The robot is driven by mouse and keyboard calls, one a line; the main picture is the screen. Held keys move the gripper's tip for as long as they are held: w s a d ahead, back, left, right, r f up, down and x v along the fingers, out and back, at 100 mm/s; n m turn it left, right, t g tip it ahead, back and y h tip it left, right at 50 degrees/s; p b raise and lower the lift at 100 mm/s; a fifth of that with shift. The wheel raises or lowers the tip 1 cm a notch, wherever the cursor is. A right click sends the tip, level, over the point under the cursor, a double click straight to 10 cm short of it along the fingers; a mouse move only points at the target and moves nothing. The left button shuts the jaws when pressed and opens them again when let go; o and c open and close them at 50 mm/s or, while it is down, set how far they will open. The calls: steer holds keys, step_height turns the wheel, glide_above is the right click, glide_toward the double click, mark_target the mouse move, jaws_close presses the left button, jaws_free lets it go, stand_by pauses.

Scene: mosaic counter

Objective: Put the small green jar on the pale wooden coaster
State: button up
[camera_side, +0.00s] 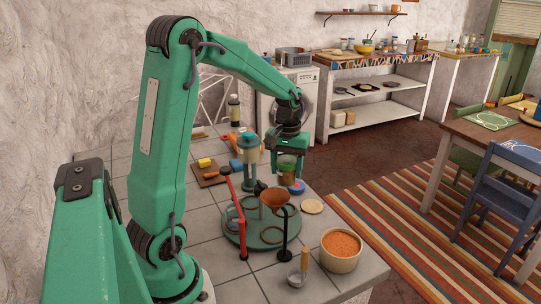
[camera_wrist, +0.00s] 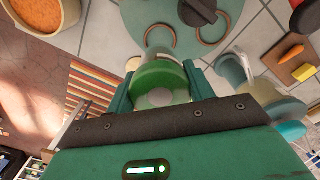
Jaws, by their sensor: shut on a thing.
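The small green jar (camera_side: 287,172) is between the fingers of my gripper (camera_side: 288,166), held upright above the counter. In the wrist view the jar (camera_wrist: 160,85) shows its round green top between the two green fingers (camera_wrist: 160,78), which are shut on it. The pale wooden coaster (camera_side: 312,206) lies flat and bare on the tiles, to the right of and nearer the camera than the jar. In the wrist view a pale edge beside the jar (camera_wrist: 133,63) may be the coaster, mostly hidden.
A bowl of orange grains (camera_side: 340,247) stands in front. A turquoise-lidded jar (camera_side: 247,143) and a cutting board (camera_side: 209,176) are to the left.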

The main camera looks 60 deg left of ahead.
steer(key=shift+w, duration=0.1)
stand_by(0.5)
steer(key=w+d, duration=0.7)
steer(key=d, duration=0.4)
glide_toward(312, 206)
steer(key=shift+a, duration=0.1)
stand_by(0.5)
steer(key=shift+f, duration=0.1)
steer(key=shift+f, duration=1.9)
steer(key=shift+f, duration=0.15)
